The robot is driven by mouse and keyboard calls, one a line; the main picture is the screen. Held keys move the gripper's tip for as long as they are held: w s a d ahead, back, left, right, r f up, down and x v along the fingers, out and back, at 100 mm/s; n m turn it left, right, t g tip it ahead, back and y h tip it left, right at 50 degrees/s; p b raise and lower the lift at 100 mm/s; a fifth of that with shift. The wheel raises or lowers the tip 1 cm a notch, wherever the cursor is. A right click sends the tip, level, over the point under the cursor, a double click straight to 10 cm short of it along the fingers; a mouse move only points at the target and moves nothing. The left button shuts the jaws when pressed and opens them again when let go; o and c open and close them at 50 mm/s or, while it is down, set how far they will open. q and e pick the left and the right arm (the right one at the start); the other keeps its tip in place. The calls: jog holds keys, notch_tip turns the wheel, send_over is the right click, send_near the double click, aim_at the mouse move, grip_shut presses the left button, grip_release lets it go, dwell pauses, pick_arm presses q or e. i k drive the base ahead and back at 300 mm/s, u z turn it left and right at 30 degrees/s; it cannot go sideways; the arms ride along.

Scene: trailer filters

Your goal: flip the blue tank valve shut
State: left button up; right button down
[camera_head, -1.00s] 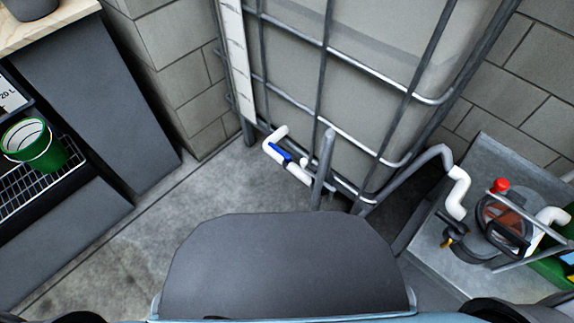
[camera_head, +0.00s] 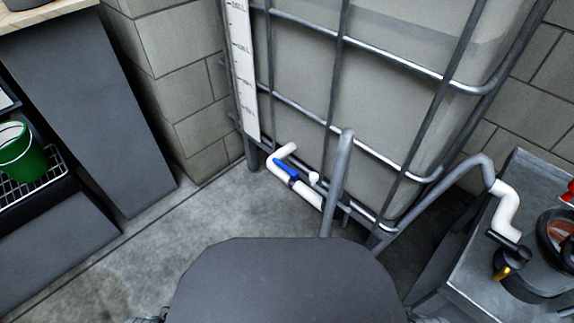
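The blue tank valve (camera_head: 286,170) is a small blue handle on a white pipe (camera_head: 307,194) low at the front of the caged tank (camera_head: 390,100). The handle looks roughly in line with the pipe, but it is small and its exact setting is hard to tell. A grey upright pipe (camera_head: 338,180) stands just right of it. Neither of my grippers shows in the head view, and nothing touches the valve.
A metal bench (camera_head: 480,275) with a filter housing (camera_head: 555,240) stands at the right. A dark cabinet (camera_head: 95,110) and a green bucket (camera_head: 20,155) on a wire rack are at the left. Bare concrete floor (camera_head: 190,235) lies in front of the tank.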

aim_at(293, 173)
jog(key=z, duration=0.05)
jog(key=k, duration=0.5)
jog(key=u, duration=0.95)
jog(key=i, duration=0.7)
jog(key=z, duration=1.65)
